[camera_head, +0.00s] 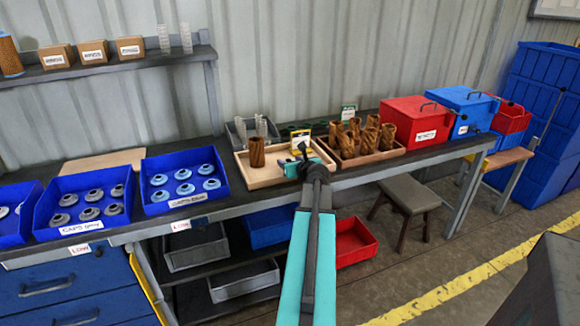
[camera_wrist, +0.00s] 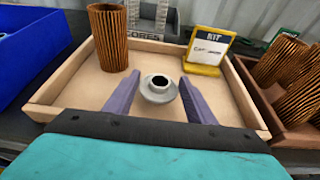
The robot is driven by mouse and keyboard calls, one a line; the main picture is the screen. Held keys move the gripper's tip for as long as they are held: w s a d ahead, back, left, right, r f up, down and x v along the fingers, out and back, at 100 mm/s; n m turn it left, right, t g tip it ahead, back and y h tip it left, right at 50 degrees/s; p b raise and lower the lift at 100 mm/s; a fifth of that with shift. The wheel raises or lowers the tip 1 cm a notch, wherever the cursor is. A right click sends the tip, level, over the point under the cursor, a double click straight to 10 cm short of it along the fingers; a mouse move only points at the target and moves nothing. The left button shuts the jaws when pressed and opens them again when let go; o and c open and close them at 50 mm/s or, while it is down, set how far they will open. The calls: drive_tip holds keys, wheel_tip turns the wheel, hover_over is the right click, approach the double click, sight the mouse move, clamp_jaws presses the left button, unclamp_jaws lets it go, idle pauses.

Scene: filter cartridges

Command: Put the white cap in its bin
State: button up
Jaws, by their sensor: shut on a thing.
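The white cap (camera_wrist: 158,90), a pale round flanged piece with a dark hole, shows in the wrist view between my fingers, over the light wooden tray (camera_wrist: 70,103). My gripper (camera_wrist: 158,82) is shut on it; whether the cap still touches the tray floor is hard to tell. In the head view my gripper (camera_head: 303,165) is over the right part of the tray (camera_head: 268,181), and the cap cannot be made out there. A blue bin with pale caps (camera_head: 14,232) is cut off at the left edge; its label is not readable.
Left of the tray are a blue-caps bin (camera_head: 208,206) and a grey-caps bin (camera_head: 80,230). A brown filter core (camera_head: 257,152) and a yellow kit card (camera_head: 301,141) stand at the tray. A box of several cores (camera_head: 388,157) is close on the right.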

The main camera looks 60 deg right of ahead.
drive_tip(key=shift+f, duration=0.95)
drive_tip(key=shift+f, duration=0.2)
drive_tip(key=o, duration=1)
drive_tip(key=shift+b, duration=0.45)
